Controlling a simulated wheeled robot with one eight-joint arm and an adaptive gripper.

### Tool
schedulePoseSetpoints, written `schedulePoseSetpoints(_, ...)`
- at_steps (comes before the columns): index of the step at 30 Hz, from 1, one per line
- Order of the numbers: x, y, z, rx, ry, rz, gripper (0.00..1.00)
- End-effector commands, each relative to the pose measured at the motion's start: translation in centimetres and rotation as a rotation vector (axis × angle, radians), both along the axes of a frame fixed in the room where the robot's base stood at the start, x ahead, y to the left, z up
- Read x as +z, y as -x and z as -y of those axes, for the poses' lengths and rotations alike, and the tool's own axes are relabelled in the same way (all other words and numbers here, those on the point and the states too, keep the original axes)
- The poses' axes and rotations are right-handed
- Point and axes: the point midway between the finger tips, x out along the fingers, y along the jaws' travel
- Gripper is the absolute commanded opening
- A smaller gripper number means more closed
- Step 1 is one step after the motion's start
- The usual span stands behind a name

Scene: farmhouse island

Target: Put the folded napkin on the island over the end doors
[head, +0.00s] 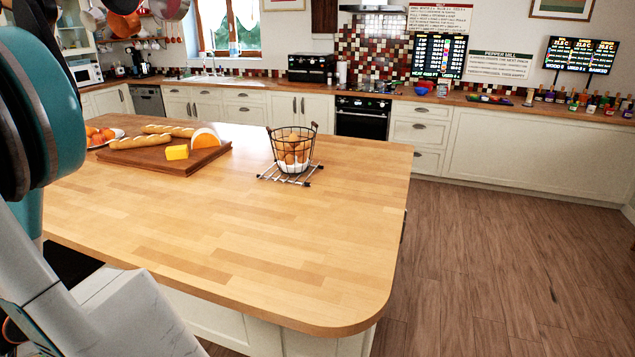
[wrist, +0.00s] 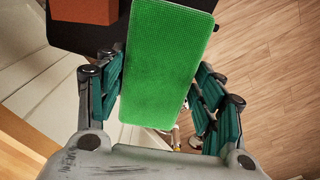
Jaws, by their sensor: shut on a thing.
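A flat green rectangular piece, which I take to be the folded napkin (wrist: 165,45), is between the fingers of my gripper (wrist: 158,68) in the wrist view. My gripper is shut on it. The gripper and the napkin do not show in the head view. The wooden-topped island (head: 260,235) fills the middle of the head view. Its near top is bare. Pale door panels (head: 225,325) show below its near edge, partly hidden by the top and my arm.
On the far part of the island are a board (head: 160,158) with bread and cheese, a plate of orange food (head: 92,143) and a wire egg basket (head: 292,155) on a rack. Open wooden floor (head: 480,270) lies right. A reddish block (wrist: 85,10) shows in the wrist view.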

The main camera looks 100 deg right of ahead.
Motion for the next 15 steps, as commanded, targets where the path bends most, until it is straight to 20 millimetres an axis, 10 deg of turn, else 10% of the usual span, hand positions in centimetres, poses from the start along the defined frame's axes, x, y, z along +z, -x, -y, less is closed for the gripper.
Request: schedulePoseSetpoints(15, 2.8, 4.1, 12.4, -0.131, 0.000, 0.000, 0.39)
